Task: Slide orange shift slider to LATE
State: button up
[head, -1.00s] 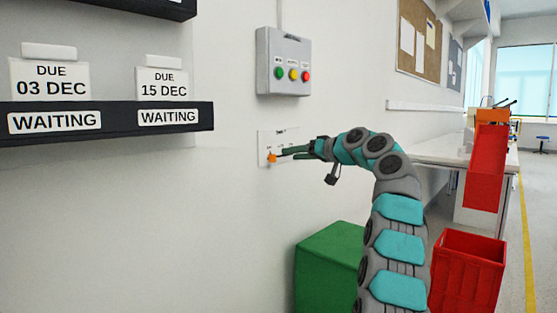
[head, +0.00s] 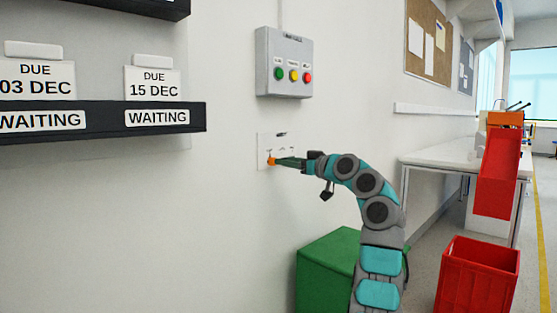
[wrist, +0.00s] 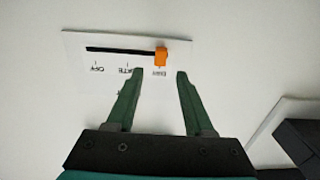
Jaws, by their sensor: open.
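The orange slider (head: 271,161) stands on a white plate (head: 263,141) on the wall. In the wrist view the slider (wrist: 161,57) is at the right end of a black slot (wrist: 115,50) in the plate (wrist: 76,41). The labels look upside down there: OFF at the left, one ending in ATE in the middle, and a hard-to-read one by the slider. My gripper (wrist: 160,74) is open and empty. Its green fingertips are just short of the slider, one to each side of its line. The head view shows my gripper (head: 278,162) close at the slider's right; contact cannot be told.
A grey button box (head: 284,62) with green, yellow and red buttons is above the plate. A black rail (head: 100,119) with cards is at the left. A green box (head: 328,262), a red crate (head: 478,278) and a bench (head: 445,157) are at the right.

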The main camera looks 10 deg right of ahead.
aim_at(272, 160)
jog(key=shift+p+x, duration=0.3)
jog(key=shift+x, duration=1.9)
jog(key=shift+c, duration=0.3)
grip_shut()
